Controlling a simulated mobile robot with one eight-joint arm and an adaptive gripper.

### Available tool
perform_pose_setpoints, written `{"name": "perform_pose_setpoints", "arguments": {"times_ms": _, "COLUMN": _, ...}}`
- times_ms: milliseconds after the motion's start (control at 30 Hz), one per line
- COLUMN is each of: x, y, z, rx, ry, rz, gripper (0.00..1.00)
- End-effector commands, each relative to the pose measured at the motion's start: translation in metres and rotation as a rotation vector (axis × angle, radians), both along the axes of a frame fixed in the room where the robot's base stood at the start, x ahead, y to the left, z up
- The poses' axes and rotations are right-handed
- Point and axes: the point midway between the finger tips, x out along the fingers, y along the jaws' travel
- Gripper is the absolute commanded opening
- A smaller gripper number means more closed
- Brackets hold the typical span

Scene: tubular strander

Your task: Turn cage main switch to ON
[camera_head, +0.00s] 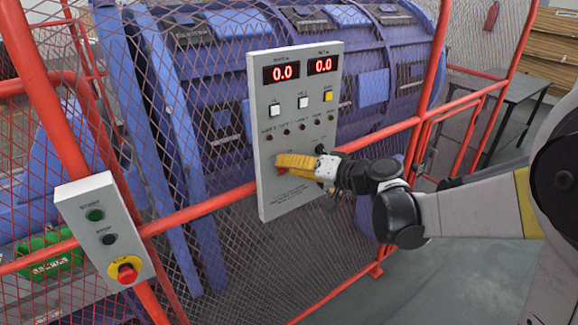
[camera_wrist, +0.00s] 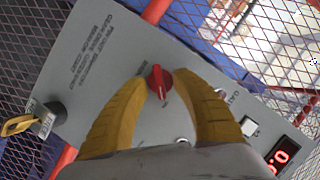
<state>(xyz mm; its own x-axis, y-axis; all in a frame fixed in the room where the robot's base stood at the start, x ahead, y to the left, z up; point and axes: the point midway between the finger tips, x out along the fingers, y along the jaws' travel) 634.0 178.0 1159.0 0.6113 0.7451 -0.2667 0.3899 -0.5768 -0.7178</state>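The grey control panel (camera_head: 272,208) hangs on the red and mesh cage in the head view, and it also shows tilted in the wrist view (camera_wrist: 80,40). On it is a red rotary switch (camera_wrist: 159,82), with small lettering around it that I cannot read surely. My gripper (camera_head: 282,166) is at the lower part of the panel. In the wrist view its two yellow fingers (camera_wrist: 160,74) are apart, one on each side of the red switch. I cannot tell whether they touch it. In the head view the fingers hide most of the switch.
A key switch with a yellow-tagged key (camera_wrist: 22,124) sits at the panel's edge. Two red displays (camera_head: 302,70) read 0.0, above push buttons and lamps. A start/stop box (camera_head: 105,232) with a red emergency button (camera_head: 127,273) is at left. Red cage rails (camera_head: 215,203) run beside the panel.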

Motion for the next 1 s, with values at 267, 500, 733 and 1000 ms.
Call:
{"name": "perform_pose_setpoints", "arguments": {"times_ms": 267, "x": -0.014, "y": -0.019, "z": 0.007, "rx": 0.0, "ry": 0.0, "rz": -0.004, "gripper": 0.32}}
{"name": "perform_pose_setpoints", "arguments": {"times_ms": 500, "x": -0.047, "y": -0.06, "z": 0.021, "rx": -0.001, "ry": 0.0, "rz": -0.005, "gripper": 0.32}}
{"name": "perform_pose_setpoints", "arguments": {"times_ms": 733, "x": -0.069, "y": -0.085, "z": 0.03, "rx": 0.0, "ry": 0.0, "rz": -0.001, "gripper": 0.32}}
{"name": "perform_pose_setpoints", "arguments": {"times_ms": 1000, "x": -0.074, "y": -0.09, "z": 0.032, "rx": 0.0, "ry": 0.0, "rz": 0.0, "gripper": 0.32}}
